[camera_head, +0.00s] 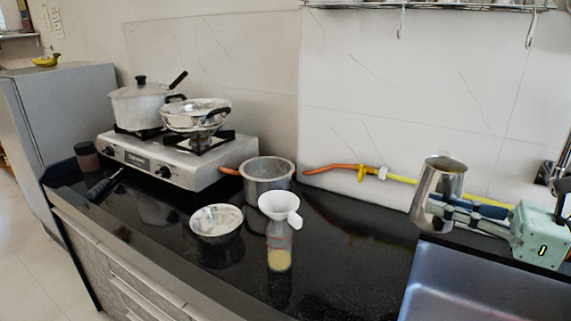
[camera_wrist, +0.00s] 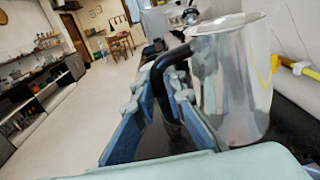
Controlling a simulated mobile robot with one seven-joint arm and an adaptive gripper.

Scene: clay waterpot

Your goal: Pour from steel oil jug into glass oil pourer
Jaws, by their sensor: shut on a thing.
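The steel oil jug (camera_head: 441,183) is a shiny metal vessel with a dark rim, near the wall above the sink's left end. It stands nearly upright with a slight tilt. My gripper (camera_head: 436,207) is shut on its black handle. In the wrist view, the jug (camera_wrist: 232,85) fills the right side, and its handle sits between the blue fingers of my gripper (camera_wrist: 160,95). The glass oil pourer (camera_head: 279,251) stands on the black counter, left of the jug and apart from it. It holds some yellowish liquid, and a white funnel (camera_head: 280,207) sits in its top.
A steel bowl (camera_head: 216,224) and a metal pot (camera_head: 267,179) stand close to the pourer. The stove (camera_head: 182,158) with pots is at the left. A sink (camera_head: 480,285) lies at the lower right. A yellow-orange hose (camera_head: 400,179) runs along the wall. Counter between pourer and jug is clear.

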